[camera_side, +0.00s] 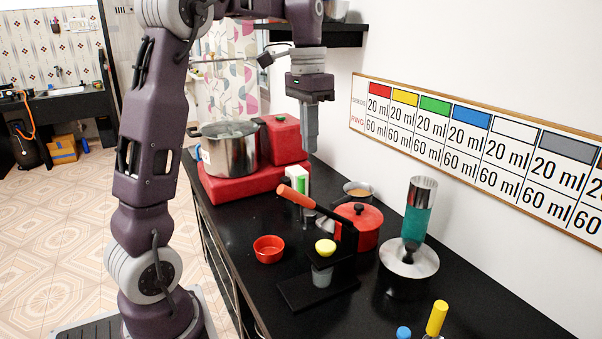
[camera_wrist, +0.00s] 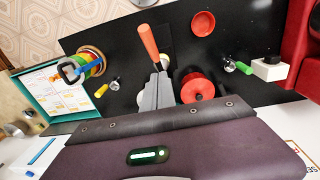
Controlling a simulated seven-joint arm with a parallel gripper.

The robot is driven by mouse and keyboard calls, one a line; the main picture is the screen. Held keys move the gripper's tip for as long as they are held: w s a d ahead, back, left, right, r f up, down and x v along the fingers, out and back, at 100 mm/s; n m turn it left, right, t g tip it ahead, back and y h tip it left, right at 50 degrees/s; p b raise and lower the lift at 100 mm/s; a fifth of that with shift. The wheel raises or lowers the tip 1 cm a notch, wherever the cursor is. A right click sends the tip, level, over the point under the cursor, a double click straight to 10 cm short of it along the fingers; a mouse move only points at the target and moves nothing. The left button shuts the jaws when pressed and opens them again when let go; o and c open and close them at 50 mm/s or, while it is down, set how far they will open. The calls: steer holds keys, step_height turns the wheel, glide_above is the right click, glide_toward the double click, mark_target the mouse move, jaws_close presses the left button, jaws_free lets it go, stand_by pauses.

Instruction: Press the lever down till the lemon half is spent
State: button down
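The lever's orange handle (camera_side: 295,196) slants up to the left from the black press (camera_side: 318,292), so the lever stands raised. The handle also shows in the wrist view (camera_wrist: 149,44), just beyond my fingertips. The yellow lemon half (camera_side: 325,247) sits on the press's upper plate, with a small grey cup (camera_side: 322,278) below it. My gripper (camera_side: 310,148) points down above and behind the lever, apart from it in the side view. Its grey fingers also show in the wrist view (camera_wrist: 157,82), side by side with no clear gap and nothing held.
A red lidded pot (camera_side: 366,222) and a small pan (camera_side: 358,189) stand behind the press. A red bowl (camera_side: 269,249) lies to its left. A steel pot (camera_side: 230,150) stands on a red block (camera_side: 250,183).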

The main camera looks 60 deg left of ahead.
steer(key=f, duration=0.2)
steer(key=s+f, duration=0.1)
steer(key=f, duration=0.2)
steer(key=shift+s+d+f, duration=0.5)
steer(key=shift+s+f, duration=0.25)
steer(key=shift+f, duration=0.1)
steer(key=shift+s+f, duration=0.45)
steer(key=shift+s, duration=0.05)
steer(key=s+f, duration=0.6)
steer(key=f, duration=0.4)
steer(key=shift+s, duration=0.15)
